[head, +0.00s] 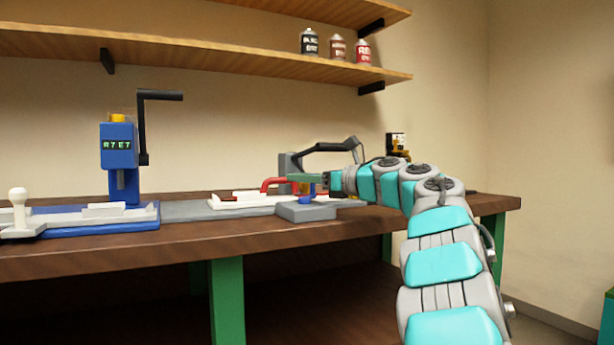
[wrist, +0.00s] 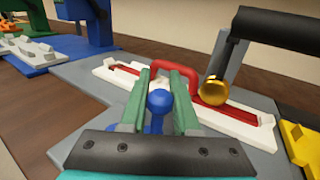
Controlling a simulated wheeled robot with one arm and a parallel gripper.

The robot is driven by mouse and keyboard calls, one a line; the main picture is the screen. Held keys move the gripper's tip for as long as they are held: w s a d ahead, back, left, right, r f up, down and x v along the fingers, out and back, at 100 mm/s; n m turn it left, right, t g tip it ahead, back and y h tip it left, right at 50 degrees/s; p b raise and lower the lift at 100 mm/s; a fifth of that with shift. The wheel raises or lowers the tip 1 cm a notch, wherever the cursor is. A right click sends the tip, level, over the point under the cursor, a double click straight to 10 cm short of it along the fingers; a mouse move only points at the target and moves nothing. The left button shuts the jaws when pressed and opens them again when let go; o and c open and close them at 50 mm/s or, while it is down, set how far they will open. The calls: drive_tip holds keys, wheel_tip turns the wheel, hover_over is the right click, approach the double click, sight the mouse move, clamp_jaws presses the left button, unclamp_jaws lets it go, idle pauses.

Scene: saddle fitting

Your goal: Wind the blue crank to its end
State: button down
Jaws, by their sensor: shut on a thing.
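The blue crank's round knob (wrist: 157,100) sits between the two green fingers of my gripper (wrist: 161,82), which is shut on it. In the head view my gripper (head: 303,180) reaches in from the right, and a bit of the blue crank (head: 305,199) shows below the fingers, just above a grey block (head: 307,212). The rest of the crank is mostly hidden by the fingers, so its turn angle cannot be told.
A red handle (wrist: 176,68) arches over a white tray (wrist: 250,128) just beyond my fingers. A black lever (wrist: 232,55) with a gold ball (wrist: 215,92) stands close on the right. A blue press (head: 118,150) with a black crank stands at the left of the bench.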

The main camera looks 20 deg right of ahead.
drive_tip(key=shift+w+a+r+n+g+y+p, duration=0.15)
drive_tip(key=shift+a+n+g+y+p, duration=0.2)
drive_tip(key=shift+n+g+y+p, duration=0.6)
drive_tip(key=shift+a+r+n+g+y+p, duration=0.1)
drive_tip(key=shift+a+n+g+y+p, duration=0.25)
drive_tip(key=shift+n+g+y+p, duration=0.55)
drive_tip(key=a+n+g+y+p, duration=0.1)
drive_tip(key=g+y+p, duration=0.1)
drive_tip(key=p, duration=0.2)
drive_tip(key=shift+a+n, duration=0.15)
drive_tip(key=shift+n, duration=0.2)
drive_tip(key=shift+f+g+y, duration=0.15)
drive_tip(key=shift+g+y, duration=0.1)
drive_tip(key=shift+a+n+g+p, duration=0.15)
drive_tip(key=shift+n+g+p, duration=0.25)
drive_tip(key=shift+p, duration=0.1)
drive_tip(key=c, duration=0.7)
unclamp_jaws()
drive_tip(key=shift+f, duration=0.1)
drive_tip(key=shift+o, duration=0.2)
drive_tip(key=shift+p+v, duration=0.5)
drive_tip(key=shift+v, duration=3.45)
